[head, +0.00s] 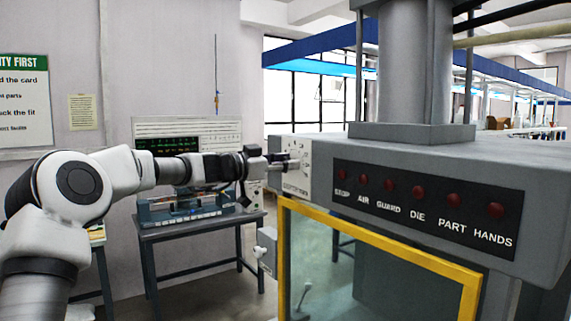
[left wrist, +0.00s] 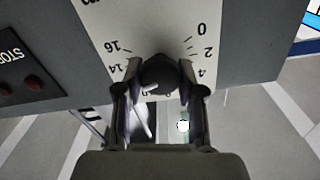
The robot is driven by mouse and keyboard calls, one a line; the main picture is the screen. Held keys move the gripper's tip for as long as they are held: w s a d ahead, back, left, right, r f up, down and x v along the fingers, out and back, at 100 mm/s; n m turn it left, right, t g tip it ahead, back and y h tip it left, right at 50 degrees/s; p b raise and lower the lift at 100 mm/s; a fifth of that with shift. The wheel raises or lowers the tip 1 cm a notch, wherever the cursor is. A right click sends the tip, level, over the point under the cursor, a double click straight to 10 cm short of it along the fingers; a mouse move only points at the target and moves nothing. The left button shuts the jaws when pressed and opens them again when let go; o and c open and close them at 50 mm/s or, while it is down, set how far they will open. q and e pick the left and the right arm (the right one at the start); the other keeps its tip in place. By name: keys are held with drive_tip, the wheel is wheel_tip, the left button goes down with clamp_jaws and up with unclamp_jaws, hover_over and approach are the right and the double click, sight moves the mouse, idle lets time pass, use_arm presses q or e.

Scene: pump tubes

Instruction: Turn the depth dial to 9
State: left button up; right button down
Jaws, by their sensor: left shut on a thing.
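The depth dial (left wrist: 158,74) is a dark round knob on a white scale plate (left wrist: 110,30) that shows upside down in the left wrist view. The numbers 0, 2, 4, 14 and 16 are readable; those at the bottom are partly hidden by the knob and fingers. A light pointer mark on the knob points down and left in that view. My left gripper (left wrist: 160,95) has a finger on each side of the knob and is shut on it. In the head view my left gripper (head: 284,161) reaches the white plate (head: 297,170) on the machine's left face. My right gripper is not in view.
The grey press (head: 430,165) carries a black panel with several red lamps (head: 417,192). A yellow-framed guard (head: 380,243) is below it. A workbench (head: 205,228) with a device stands behind my left arm. Open floor shows between bench and press.

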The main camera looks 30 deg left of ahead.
use_arm(q)
drive_tip(key=shift+w+f+n+b, duration=0.1)
drive_tip(key=shift+f+n+b, duration=0.35)
drive_tip(key=shift+n+b, duration=1.85)
drive_tip(key=n+b, duration=0.1)
drive_tip(key=n, duration=0.2)
drive_tip(key=shift+a+n, duration=0.1)
drive_tip(key=shift+n, duration=0.2)
drive_tip(key=shift+n+b, duration=0.3)
drive_tip(key=shift+n, duration=1.3)
drive_tip(key=o, duration=0.9)
drive_tip(key=shift+o, duration=1.2)
drive_tip(key=shift+w+r, duration=0.15)
drive_tip(key=shift+r, duration=0.05)
